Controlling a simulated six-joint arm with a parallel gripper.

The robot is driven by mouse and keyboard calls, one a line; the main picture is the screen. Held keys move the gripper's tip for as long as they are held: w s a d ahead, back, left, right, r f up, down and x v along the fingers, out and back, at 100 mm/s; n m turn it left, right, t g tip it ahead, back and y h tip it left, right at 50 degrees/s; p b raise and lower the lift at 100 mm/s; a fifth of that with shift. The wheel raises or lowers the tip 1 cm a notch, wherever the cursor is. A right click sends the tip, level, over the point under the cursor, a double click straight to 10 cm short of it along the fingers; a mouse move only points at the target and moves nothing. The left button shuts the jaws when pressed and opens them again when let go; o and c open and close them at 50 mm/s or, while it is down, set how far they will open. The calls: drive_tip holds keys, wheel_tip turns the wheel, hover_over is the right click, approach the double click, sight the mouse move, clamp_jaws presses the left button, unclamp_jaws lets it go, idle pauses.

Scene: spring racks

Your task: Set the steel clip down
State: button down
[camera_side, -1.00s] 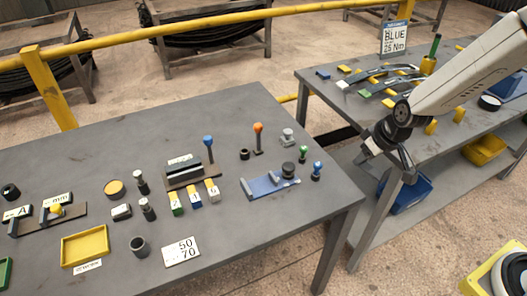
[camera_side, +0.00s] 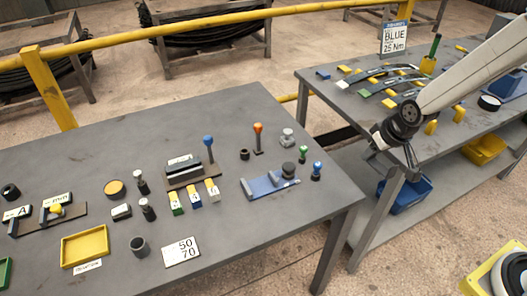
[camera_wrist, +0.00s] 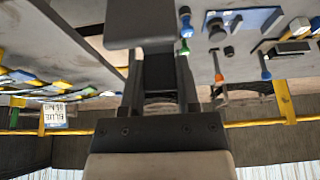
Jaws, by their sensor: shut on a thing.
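My gripper (camera_side: 390,156) hangs at the right table's near left edge, beside the gap between the two tables. In the wrist view my gripper (camera_wrist: 160,75) is shut on a plain dark grey block (camera_wrist: 140,24), which I take to be the steel clip. The block spans the fingertips at the top of the picture, and its far side is hidden. In the side view the held piece is too small and too mixed with the gripper to tell its outline.
The left table (camera_side: 250,115) holds a blue fixture (camera_side: 268,182), a yellow tray (camera_side: 85,246) and several small tools. The right table (camera_side: 330,95) carries curved spring leaves, coloured blocks and a BLUE 25 Nm sign (camera_side: 395,38). Blue (camera_side: 405,194) and yellow (camera_side: 485,150) bins stand on its lower shelf.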

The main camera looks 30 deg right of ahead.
drive_tip(key=shift+w, duration=0.1)
drive_tip(key=w+a+f+n+g+y, duration=0.1)
drive_tip(key=w+a+f+n+y, duration=0.25)
drive_tip(key=w+a+n, duration=0.7)
drive_tip(key=w+a+f+n+g, duration=0.1)
drive_tip(key=w+a+f+n, duration=0.2)
drive_tip(key=a, duration=0.4)
drive_tip(key=w+a+f+n+g, duration=0.2)
drive_tip(key=w+a+f+n, duration=0.1)
drive_tip(key=a, duration=0.5)
drive_tip(key=shift+w+n+g+y, duration=0.3)
drive_tip(key=shift+n+y, duration=0.15)
drive_tip(key=shift+n, duration=0.3)
drive_tip(key=shift+f, duration=0.3)
